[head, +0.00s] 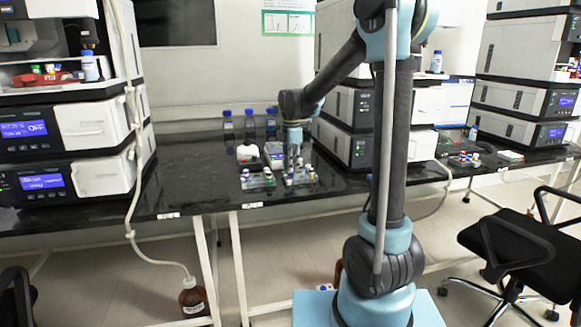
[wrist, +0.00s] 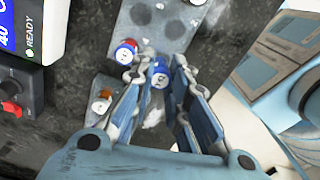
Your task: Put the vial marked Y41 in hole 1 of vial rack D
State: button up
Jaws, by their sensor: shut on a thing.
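My gripper (wrist: 161,62) points down over the bench, its fingers closed around a blue-capped vial (wrist: 160,76) with a pale top. The marking on this vial is too small to read, so I cannot tell whether it is Y41. In the head view my gripper (head: 293,166) is above the right one of two clear racks (head: 310,182). In the wrist view a grey rack plate (wrist: 175,18) with round holes lies just beyond the fingertips. I cannot read rack letters or hole numbers. Whether the held vial is in a hole or above it is unclear.
An orange-and-white-capped vial (wrist: 101,103) stands further left. A second rack (head: 258,181) with vials is on the left. Blue-capped bottles (head: 249,122) stand behind. Instrument stacks flank the bench.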

jog(key=shift+f, duration=1)
dwell(0.8)
jog(key=o, duration=1.2)
jog(key=shift+c, duration=0.2)
jog(key=shift+r, duration=3.05)
